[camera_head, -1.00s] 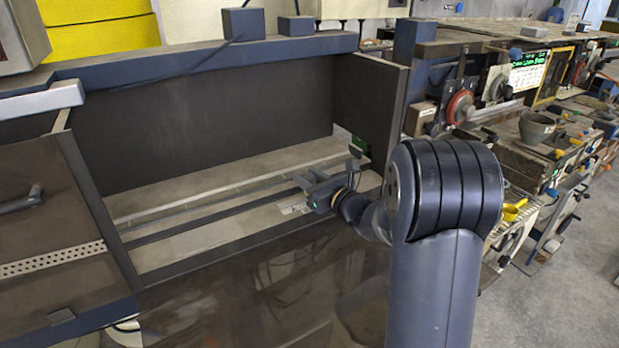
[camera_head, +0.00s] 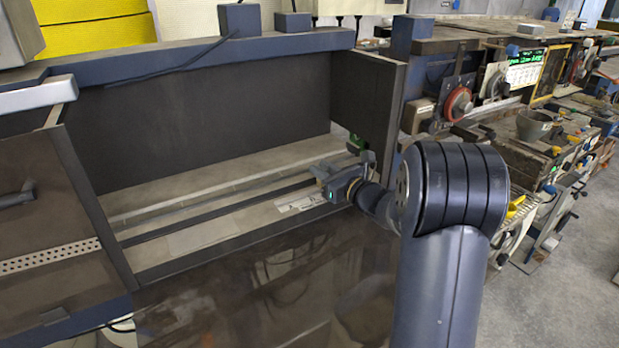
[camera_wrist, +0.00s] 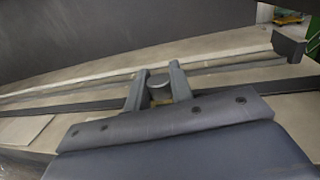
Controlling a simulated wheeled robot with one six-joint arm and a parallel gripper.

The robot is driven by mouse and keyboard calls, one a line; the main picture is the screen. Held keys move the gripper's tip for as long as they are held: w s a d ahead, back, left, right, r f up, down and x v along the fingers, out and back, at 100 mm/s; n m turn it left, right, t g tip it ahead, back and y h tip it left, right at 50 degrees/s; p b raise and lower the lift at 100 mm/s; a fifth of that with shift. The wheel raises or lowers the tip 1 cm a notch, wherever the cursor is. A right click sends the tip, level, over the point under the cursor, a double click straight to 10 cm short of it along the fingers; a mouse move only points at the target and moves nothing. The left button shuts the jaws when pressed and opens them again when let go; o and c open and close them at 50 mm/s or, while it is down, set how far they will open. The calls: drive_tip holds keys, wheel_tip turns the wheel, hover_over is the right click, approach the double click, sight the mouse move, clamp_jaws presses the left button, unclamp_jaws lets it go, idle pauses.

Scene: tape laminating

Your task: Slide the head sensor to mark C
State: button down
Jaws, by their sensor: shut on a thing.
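My gripper (camera_head: 322,173) reaches into the long open bay of the machine, near its right end. In the wrist view my gripper (camera_wrist: 158,76) has its two fingers closed on a short, round-topped grey post, which I take to be the head sensor (camera_wrist: 160,94). The post sits at the dark rail (camera_wrist: 75,107) that runs along the bay floor; its base is hidden by the fingers and palm. A pale strip with small markings (camera_head: 300,202) lies on the floor left of my gripper; its letters are too small to read, so I cannot tell which is mark C.
The bay has a dark back wall (camera_head: 215,120) and a dark right side panel (camera_head: 367,105). A small dark block (camera_wrist: 289,46) stands on a lighter rail beyond the fingers, to the right. The floor and rail left of my gripper are clear.

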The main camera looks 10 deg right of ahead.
drive_tip(key=shift+w+d, duration=0.2)
drive_tip(key=shift+d, duration=0.55)
drive_tip(key=shift+r, duration=0.1)
drive_tip(key=c, duration=1.3)
unclamp_jaws()
drive_tip(key=shift+d, duration=0.1)
drive_tip(key=shift+o, duration=0.2)
drive_tip(key=b+v, duration=0.3)
drive_tip(key=v, duration=0.7)
drive_tip(key=shift+s+d, duration=0.15)
drive_tip(key=shift+s, duration=0.2)
drive_tip(key=shift+w, duration=0.1)
drive_tip(key=p+x, duration=0.3)
drive_tip(key=x, duration=0.7)
drive_tip(key=shift+w+a, duration=0.25)
drive_tip(key=shift+w, duration=0.05)
drive_tip(key=shift+s+a, duration=0.1)
drive_tip(key=shift+a, duration=0.15)
